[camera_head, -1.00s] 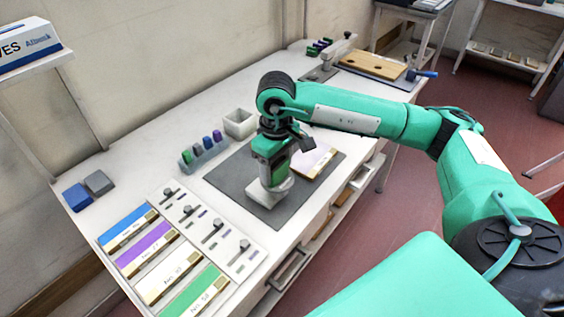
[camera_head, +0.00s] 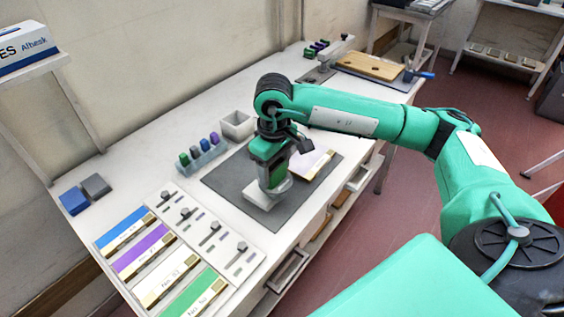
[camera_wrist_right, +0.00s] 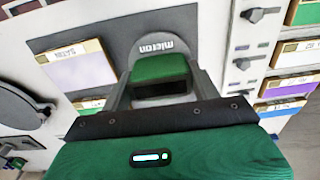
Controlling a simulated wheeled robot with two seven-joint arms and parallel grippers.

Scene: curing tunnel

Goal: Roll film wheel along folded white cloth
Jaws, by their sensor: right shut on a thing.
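My right gripper (camera_head: 274,184) is low over the dark grey mat (camera_head: 225,178) on the bench. Its jaws are shut on a green piece (camera_wrist_right: 160,70), which I take to be the film wheel; the gripper hides much of it. In the head view a small white pad, likely the folded white cloth (camera_head: 259,200), lies on the mat just below and in front of the fingertips. I cannot tell whether the wheel touches it. The wrist view shows the gripper (camera_wrist_right: 162,88) with the word "micron" upside down just beyond the green piece. My left gripper is not in view.
A pale card with a gold strip (camera_head: 313,163) lies on the mat behind the gripper. A rack (camera_head: 205,155) of coloured pieces and a white open box (camera_head: 237,124) stand behind the mat. Colour-labelled strips (camera_head: 152,250) and a white panel with knobs (camera_head: 212,234) lie left.

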